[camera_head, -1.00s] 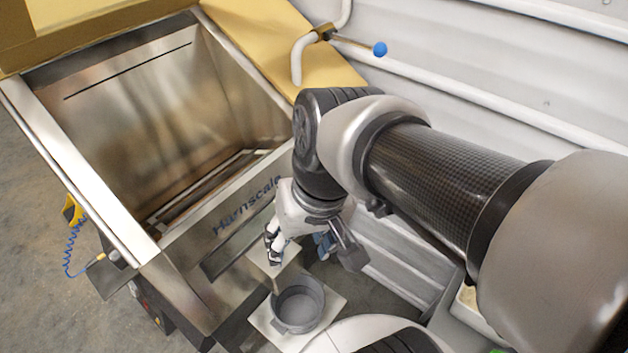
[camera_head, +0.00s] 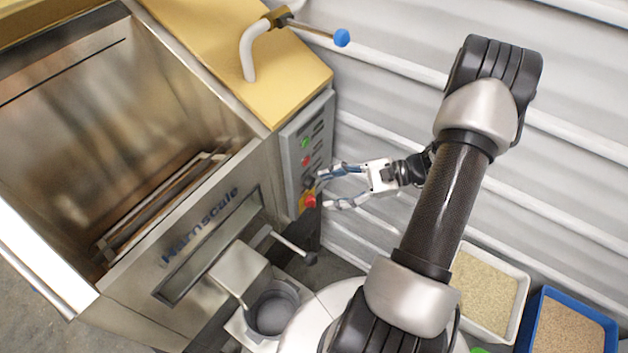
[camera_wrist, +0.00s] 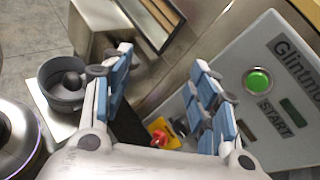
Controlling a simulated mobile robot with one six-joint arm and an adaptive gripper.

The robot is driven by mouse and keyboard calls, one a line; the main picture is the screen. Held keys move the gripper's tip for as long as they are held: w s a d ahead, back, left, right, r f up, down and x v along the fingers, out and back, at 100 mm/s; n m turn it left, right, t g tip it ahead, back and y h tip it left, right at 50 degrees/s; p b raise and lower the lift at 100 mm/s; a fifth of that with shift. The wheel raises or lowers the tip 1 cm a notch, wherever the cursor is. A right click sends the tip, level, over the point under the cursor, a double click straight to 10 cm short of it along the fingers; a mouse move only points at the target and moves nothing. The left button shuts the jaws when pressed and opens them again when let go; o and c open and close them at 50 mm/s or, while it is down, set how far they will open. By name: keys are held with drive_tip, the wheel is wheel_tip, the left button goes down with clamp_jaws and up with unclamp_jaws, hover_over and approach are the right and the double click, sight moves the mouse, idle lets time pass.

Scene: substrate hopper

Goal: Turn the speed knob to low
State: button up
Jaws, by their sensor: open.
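In the wrist view, my gripper (camera_wrist: 161,60) is spread, with the panel (camera_wrist: 290,55) at right and the emergency stop (camera_wrist: 160,138) low between the fingers. The knob is not distinguishable there.
A green START button (camera_wrist: 257,80) is on the panel. The steel hopper (camera_head: 215,205) stands left of it, with a round grey pot (camera_head: 272,309) below its front. A blue-balled lever (camera_head: 341,38) is above. White (camera_head: 514,306) and blue (camera_head: 610,335) trays of grain are at lower right.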

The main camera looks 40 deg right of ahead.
drive_tip(key=s+d+f+m+t+h, duration=0.3)
drive_tip(key=d+f+m+t, duration=0.2)
drive_tip(key=f, duration=0.2)
drive_tip(key=s+d+f+m+t+h, duration=0.3)
drive_tip(key=d+f+m+t, duration=0.1)
drive_tip(key=f+m, duration=0.25)
drive_tip(key=b, duration=0.1)
approach(313, 184)
drive_tip(key=shift+n, duration=0.25)
drive_tip(key=x, duration=0.8)
drive_tip(key=shift+w+d+f, duration=0.1)
drive_tip(key=shift+c, duration=0.4)
drive_tip(key=c, duration=1)
